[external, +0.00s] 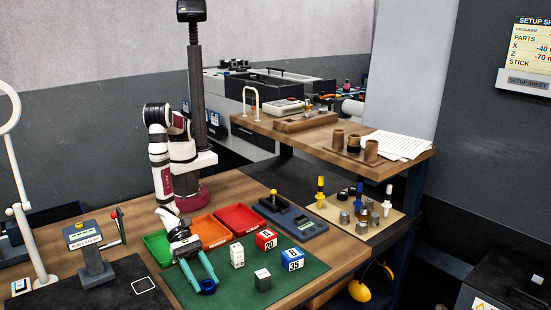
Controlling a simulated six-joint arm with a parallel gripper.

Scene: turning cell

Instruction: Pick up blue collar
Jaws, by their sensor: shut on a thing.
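The blue collar (208,291) is a small dark blue ring at the front left part of the green mat (305,263). My gripper (204,279) points down over the mat with its teal fingers shut on the collar. The collar is at the fingertips. I cannot tell whether it touches the mat or is slightly above it.
A white block (237,255), a red block (266,239), a blue-and-white block (291,260) and a grey metal block (262,279) stand right of my gripper. Green (157,249), orange (210,234) and red (239,217) trays lie behind. A gauge stand (95,262) is at left.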

